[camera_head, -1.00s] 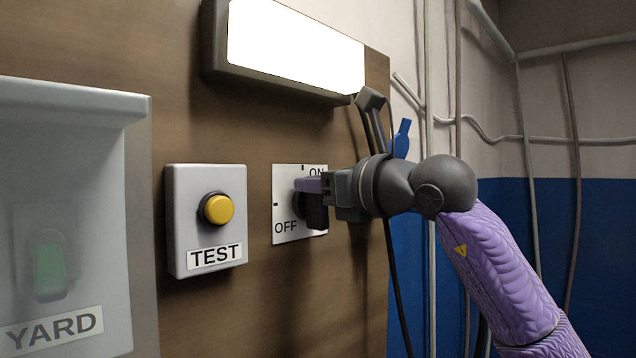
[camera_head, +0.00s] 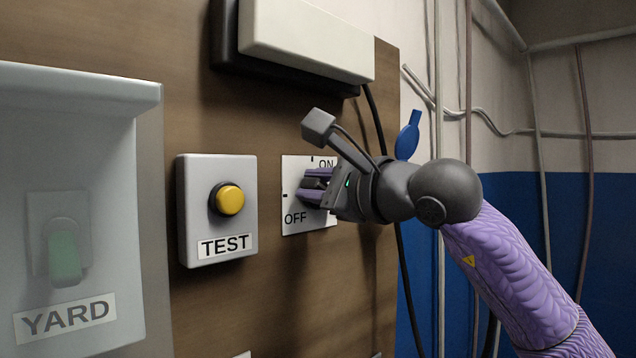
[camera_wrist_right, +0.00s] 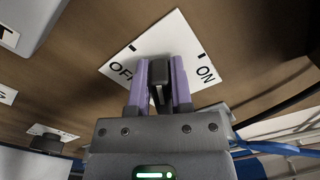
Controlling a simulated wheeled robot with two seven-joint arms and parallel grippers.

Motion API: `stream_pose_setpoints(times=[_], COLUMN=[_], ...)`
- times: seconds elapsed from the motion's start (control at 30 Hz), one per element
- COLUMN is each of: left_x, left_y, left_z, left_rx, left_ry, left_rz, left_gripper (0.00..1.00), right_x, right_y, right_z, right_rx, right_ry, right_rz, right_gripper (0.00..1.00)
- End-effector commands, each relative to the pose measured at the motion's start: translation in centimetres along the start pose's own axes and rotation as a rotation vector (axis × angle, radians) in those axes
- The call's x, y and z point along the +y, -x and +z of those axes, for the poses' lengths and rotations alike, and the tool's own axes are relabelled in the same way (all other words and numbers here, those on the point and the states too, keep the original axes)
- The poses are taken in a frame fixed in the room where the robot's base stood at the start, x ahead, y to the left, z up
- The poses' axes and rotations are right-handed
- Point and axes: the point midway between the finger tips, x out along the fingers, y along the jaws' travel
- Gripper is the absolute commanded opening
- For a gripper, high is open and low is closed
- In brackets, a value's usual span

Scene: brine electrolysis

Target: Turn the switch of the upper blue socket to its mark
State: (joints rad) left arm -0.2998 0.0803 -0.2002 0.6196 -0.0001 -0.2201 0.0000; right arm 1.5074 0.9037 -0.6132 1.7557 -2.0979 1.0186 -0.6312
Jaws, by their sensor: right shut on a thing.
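A white plate (camera_head: 291,213) marked ON and OFF is on the brown board and carries a black switch knob (camera_head: 313,184). My right gripper (camera_head: 317,186) is shut on this knob, one purple finger on each side. In the right wrist view the knob (camera_wrist_right: 158,72) stands between the fingers, which partly cover it, and the plate (camera_wrist_right: 178,35) has a short black mark near each word. I cannot tell exactly where the knob points. A blue part (camera_head: 408,137) shows behind my right wrist; no upper blue socket is clearly visible. My left gripper is out of view.
A TEST box (camera_head: 195,215) with a yellow button (camera_head: 230,200) is left of the plate. Farther left, a pale YARD housing (camera_head: 120,97) with a green switch (camera_head: 64,257) sticks out. An unlit lamp (camera_head: 305,45) is above. Cables and pipes run at right.

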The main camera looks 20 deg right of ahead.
Motion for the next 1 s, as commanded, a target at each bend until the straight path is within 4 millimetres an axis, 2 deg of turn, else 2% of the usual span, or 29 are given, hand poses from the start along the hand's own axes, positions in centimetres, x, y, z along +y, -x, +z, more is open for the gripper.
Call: stream_pose_setpoints(times=[0.5,1.0], left_x=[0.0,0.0], left_y=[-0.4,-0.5], left_z=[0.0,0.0], left_rx=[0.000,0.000], left_ry=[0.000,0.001], left_rz=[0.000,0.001], left_gripper=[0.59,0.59], right_x=[1.1,1.5], right_y=[0.0,0.0], right_z=[-0.2,-0.4], right_rx=[-0.001,0.000], right_ry=[0.404,0.541], right_rz=[0.000,0.001], right_gripper=[0.00,0.00])
